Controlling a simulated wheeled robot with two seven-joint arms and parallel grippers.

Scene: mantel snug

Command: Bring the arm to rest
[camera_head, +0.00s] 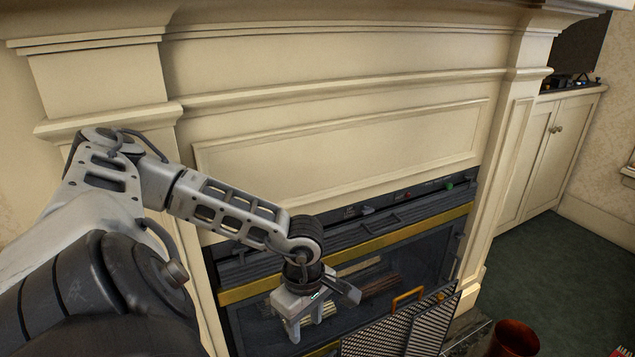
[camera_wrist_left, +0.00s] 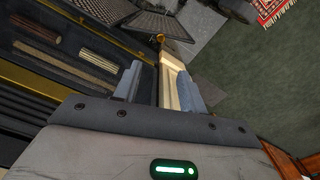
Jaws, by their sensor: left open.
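My left arm comes in from the left in the head view, bent at the elbow, with its forearm reaching down in front of the fireplace. My left gripper (camera_head: 308,322) points downward before the dark firebox (camera_head: 262,318). Its two fingers also show in the left wrist view (camera_wrist_left: 160,88), spread apart. Nothing is held between them; a cream strip of the surround (camera_wrist_left: 171,72) shows in the gap, beyond the fingers. My right gripper is in neither view.
A black mesh screen (camera_head: 388,332) with a brass handle stands low, right of the gripper. A reddish pot (camera_head: 513,340) is at the bottom right. The cream mantel (camera_head: 340,150) rises close behind the arm. Green floor (camera_head: 560,265) lies clear at the right, before a cabinet (camera_head: 545,150).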

